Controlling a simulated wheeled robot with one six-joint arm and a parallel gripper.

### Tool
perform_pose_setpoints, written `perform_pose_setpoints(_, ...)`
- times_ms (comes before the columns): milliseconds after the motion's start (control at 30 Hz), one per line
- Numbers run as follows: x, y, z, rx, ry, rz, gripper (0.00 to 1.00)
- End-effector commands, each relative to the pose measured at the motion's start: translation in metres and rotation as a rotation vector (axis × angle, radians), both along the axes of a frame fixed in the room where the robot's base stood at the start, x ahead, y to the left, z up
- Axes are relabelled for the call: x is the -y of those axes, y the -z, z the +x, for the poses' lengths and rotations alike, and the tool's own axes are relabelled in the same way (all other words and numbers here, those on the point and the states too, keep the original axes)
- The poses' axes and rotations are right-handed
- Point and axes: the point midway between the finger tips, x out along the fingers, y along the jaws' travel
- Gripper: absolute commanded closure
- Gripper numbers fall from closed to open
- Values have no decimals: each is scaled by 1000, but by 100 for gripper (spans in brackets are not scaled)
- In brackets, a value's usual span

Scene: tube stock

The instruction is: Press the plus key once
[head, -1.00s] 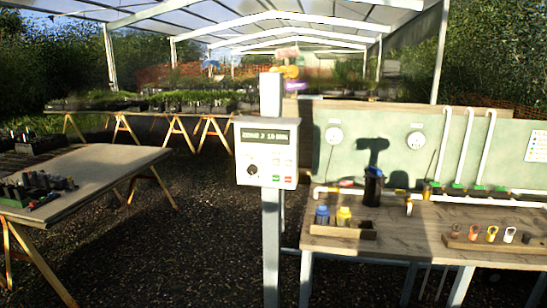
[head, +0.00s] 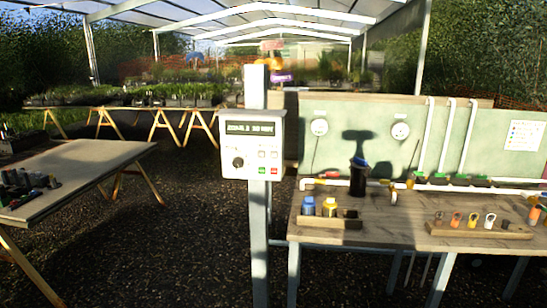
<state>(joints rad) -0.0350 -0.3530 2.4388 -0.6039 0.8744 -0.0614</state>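A pale control box (head: 252,146) is fixed to a grey post (head: 258,232) near the middle of the head view. It has a dark display (head: 249,128) with a line of light text, too small to read surely. A round black knob (head: 238,162) sits at its lower left. Several small keys (head: 268,161) sit at its lower right, including a green one and a red one. Their symbols are too small to read, so I cannot tell which is the plus key. My gripper is not in view.
A wooden bench (head: 380,218) stands right of the post, with blue and yellow bottles (head: 318,206) and a wooden rack of rings (head: 480,228). A table (head: 75,172) with dark fittings stands at left. Dark gravel floor (head: 170,235) between them is clear.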

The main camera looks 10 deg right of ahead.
Motion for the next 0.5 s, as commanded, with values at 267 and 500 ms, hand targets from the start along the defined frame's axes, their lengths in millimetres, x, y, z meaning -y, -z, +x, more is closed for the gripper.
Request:
perform_pose_setpoints(267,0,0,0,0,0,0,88)
perform_pose_setpoints(500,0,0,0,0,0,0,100)
